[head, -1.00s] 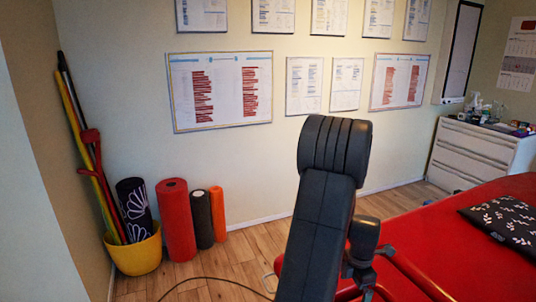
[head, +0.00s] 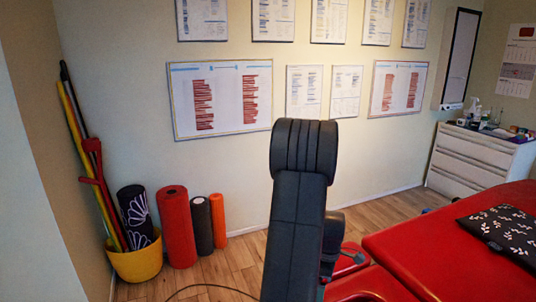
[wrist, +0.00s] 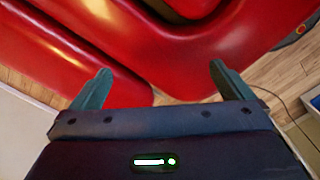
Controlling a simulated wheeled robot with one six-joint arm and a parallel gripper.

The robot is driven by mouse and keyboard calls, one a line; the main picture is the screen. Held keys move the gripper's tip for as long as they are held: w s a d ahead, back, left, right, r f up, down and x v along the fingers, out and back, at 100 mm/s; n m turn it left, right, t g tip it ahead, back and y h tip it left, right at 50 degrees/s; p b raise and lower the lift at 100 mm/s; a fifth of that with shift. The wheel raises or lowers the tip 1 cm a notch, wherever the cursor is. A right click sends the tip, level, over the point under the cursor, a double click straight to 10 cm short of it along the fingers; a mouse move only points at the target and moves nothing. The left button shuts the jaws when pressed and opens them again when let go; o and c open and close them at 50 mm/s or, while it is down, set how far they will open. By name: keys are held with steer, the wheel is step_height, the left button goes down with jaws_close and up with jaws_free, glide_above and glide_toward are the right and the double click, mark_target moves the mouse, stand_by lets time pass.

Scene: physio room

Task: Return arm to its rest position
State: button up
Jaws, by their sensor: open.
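My arm (head: 298,210) stands up in the middle of the head view, its dark rounded upper part in front of the wall. In the head view my gripper is hidden. In the wrist view my gripper (wrist: 153,88) is open, its two dark green fingers wide apart with nothing between them. Beyond the fingers is the red padded treatment table (wrist: 120,50). I cannot tell how far the fingers are from it.
The red table (head: 425,250) fills the lower right, with a dark patterned cushion (head: 505,232) on it. A white drawer unit (head: 480,155) stands behind. Foam rollers (head: 178,225) and a yellow bucket (head: 137,263) stand at left. Wood floor (head: 245,262) shows between.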

steer(key=w+a+r+m+p, duration=0.1)
steer(key=a+r+m+p, duration=0.1)
steer(key=a+m, duration=0.3)
steer(key=w+a+r+m+p, duration=0.2)
steer(key=a+m, duration=0.2)
steer(key=a, duration=0.3)
steer(key=shift+w+a+m, duration=0.15)
steer(key=shift+m, duration=0.25)
steer(key=shift+r, duration=0.2)
stand_by(0.4)
